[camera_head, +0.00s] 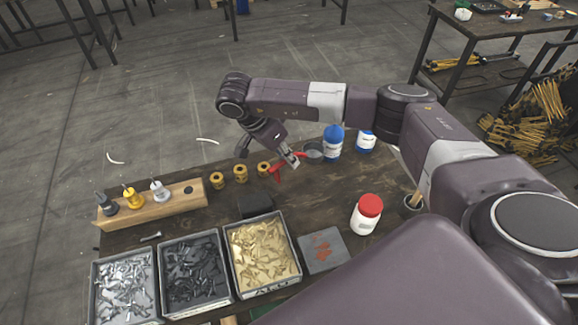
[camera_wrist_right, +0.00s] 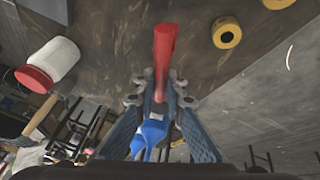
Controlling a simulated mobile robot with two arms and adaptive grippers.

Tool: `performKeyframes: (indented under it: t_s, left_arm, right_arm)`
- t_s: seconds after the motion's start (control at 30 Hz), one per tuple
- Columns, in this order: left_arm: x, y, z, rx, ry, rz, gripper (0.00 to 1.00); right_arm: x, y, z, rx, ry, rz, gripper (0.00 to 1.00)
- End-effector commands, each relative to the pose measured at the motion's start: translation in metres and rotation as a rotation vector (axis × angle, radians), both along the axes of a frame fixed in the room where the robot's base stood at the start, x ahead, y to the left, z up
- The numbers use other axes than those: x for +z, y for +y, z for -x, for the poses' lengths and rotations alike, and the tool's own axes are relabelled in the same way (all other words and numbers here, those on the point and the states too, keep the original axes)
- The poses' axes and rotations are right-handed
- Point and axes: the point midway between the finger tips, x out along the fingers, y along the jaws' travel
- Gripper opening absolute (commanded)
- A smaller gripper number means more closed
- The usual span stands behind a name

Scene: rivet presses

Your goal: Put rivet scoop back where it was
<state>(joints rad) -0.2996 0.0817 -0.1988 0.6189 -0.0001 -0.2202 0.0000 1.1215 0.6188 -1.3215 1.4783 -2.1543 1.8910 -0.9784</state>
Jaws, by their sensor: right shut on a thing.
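The rivet scoop has a red handle (camera_head: 276,171), and my right gripper (camera_head: 291,159) is shut on it above the far part of the table. A grey round cup (camera_head: 314,151) at the right of the red part looks like its bowl. In the right wrist view the red handle (camera_wrist_right: 164,50) sticks out from between the fingertips (camera_wrist_right: 160,98); the bowl is not clear there. Three bins hold silver rivets (camera_head: 122,290), dark rivets (camera_head: 193,272) and brass-coloured rivets (camera_head: 262,252) at the table's near edge. My left gripper is not in view.
A red-lidded jar (camera_head: 367,214) and a grey plate (camera_head: 323,252) are nearer. A wooden rack (camera_head: 152,208) stands at left.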

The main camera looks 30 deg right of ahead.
Motion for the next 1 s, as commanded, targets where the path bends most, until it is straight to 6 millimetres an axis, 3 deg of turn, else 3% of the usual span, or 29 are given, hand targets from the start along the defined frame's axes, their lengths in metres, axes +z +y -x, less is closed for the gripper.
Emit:
performKeyframes:
  t_s: [0.17,0.33,0.57,0.6,0.73,1.0]
  left_arm:
    - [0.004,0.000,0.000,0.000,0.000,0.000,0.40]
    - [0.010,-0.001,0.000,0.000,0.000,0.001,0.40]
    - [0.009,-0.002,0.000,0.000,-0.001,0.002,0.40]
    - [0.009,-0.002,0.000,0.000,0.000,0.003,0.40]
    - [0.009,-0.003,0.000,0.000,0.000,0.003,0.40]
    - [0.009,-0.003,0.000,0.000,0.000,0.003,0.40]
  right_arm:
    - [-0.014,0.000,0.001,0.000,0.002,0.001,0.00]
    - [-0.039,0.000,0.001,0.000,0.002,0.000,0.00]
    - [-0.045,0.000,0.000,0.001,-0.002,0.001,0.00]
    - [-0.045,0.000,0.000,0.001,-0.001,0.001,0.13]
    - [-0.045,0.000,0.000,0.001,-0.001,0.001,0.28]
    - [-0.044,0.000,0.000,0.001,-0.001,0.001,0.28]
